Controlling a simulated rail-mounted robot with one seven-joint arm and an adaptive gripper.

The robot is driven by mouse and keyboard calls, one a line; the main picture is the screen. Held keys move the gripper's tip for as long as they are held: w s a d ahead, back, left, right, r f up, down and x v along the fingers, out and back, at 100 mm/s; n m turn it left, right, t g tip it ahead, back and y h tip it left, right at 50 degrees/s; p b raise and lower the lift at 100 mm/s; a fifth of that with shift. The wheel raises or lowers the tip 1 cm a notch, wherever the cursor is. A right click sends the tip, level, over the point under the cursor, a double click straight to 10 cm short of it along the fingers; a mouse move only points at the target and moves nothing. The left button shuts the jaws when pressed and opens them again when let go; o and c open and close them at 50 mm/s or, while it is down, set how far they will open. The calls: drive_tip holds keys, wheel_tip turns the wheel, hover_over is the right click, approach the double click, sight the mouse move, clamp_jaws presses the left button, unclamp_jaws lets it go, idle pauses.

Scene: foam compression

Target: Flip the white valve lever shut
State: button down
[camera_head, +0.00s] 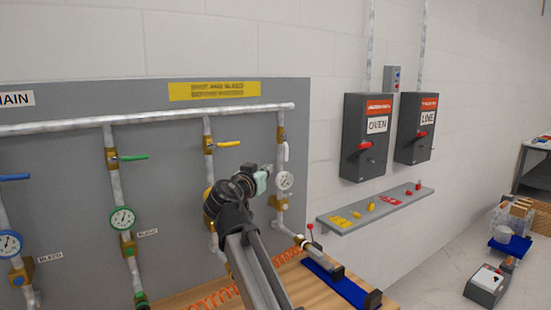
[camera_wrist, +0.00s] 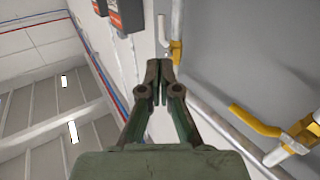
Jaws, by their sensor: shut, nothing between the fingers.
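The white valve lever (camera_head: 286,151) hangs down along the rightmost vertical pipe in the head view, roughly parallel to it, below a brass valve body (camera_head: 281,133). In the wrist view the white lever (camera_wrist: 163,30) shows just beyond my fingertips, beside a brass valve body (camera_wrist: 175,52). My gripper (camera_head: 267,171) is just left of and below the lever in the head view. In the wrist view my gripper (camera_wrist: 158,68) has its fingertips together with nothing between them. I see no clear contact with the lever.
A yellow lever (camera_head: 229,144) sticks out horizontally on the pipe to the left, and a green lever (camera_head: 134,157) farther left. A round gauge (camera_head: 284,180) sits below the white lever. Switch boxes (camera_head: 366,137) hang on the wall to the right, above a shelf (camera_head: 375,207).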

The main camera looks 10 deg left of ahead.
drive_tip(key=shift+s+a+r, duration=0.15)
drive_tip(key=shift+a+r, duration=0.05)
drive_tip(key=shift+a, duration=0.05)
drive_tip(key=p, duration=0.6)
approach(286, 156)
drive_tip(key=shift+r+x, duration=0.2)
drive_tip(key=shift+x, duration=3.45)
drive_tip(key=shift+a, duration=0.1)
drive_tip(key=shift+f+b, duration=0.25)
drive_tip(key=shift+b, duration=0.5)
drive_tip(key=shift+d+t+b, duration=0.2)
drive_tip(key=shift+t+b, duration=0.1)
drive_tip(key=shift+b, duration=1.1)
